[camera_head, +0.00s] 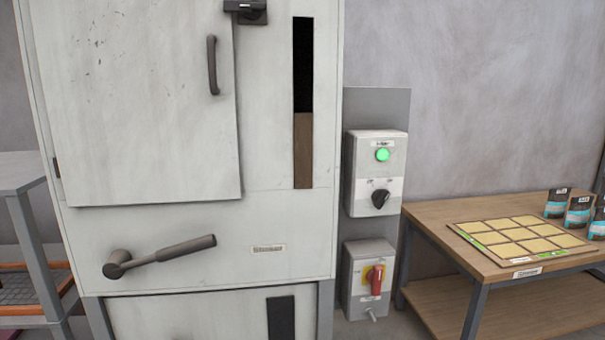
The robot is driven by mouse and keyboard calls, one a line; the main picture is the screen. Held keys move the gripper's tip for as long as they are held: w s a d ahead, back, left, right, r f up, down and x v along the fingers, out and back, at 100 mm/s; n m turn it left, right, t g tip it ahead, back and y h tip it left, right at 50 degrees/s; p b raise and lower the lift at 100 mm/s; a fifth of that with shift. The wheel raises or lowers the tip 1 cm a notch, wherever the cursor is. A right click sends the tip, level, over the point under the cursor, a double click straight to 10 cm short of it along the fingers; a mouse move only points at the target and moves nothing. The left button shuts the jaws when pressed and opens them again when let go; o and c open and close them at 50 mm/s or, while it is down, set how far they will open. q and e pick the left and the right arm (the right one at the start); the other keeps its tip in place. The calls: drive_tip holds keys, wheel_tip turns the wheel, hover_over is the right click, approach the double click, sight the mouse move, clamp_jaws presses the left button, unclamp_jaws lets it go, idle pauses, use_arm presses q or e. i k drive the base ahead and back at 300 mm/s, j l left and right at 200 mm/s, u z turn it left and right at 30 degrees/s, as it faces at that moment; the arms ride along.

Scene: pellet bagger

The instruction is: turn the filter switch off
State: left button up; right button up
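Two switch boxes are mounted on a grey panel to the right of the cabinet. The upper box (361,181) has a lit green lamp (382,155) and a black rotary knob (380,198) below it. The knob sits at a slant. The lower box (356,289) has a red handle (376,280) on a yellow plate, with the handle roughly upright. The labels are too small to read, so I cannot tell which one is marked filter. Neither of my grippers is in view.
The large grey cabinet (270,220) has a door with a vertical handle (212,65) and a long lever (160,256). A wooden table (440,225) at the right holds a gridded board (483,224) and several small bags (578,211). A grey stand (25,205) is at the left.

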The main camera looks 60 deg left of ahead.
sight(379, 198)
drive_tip(key=u, duration=1.55)
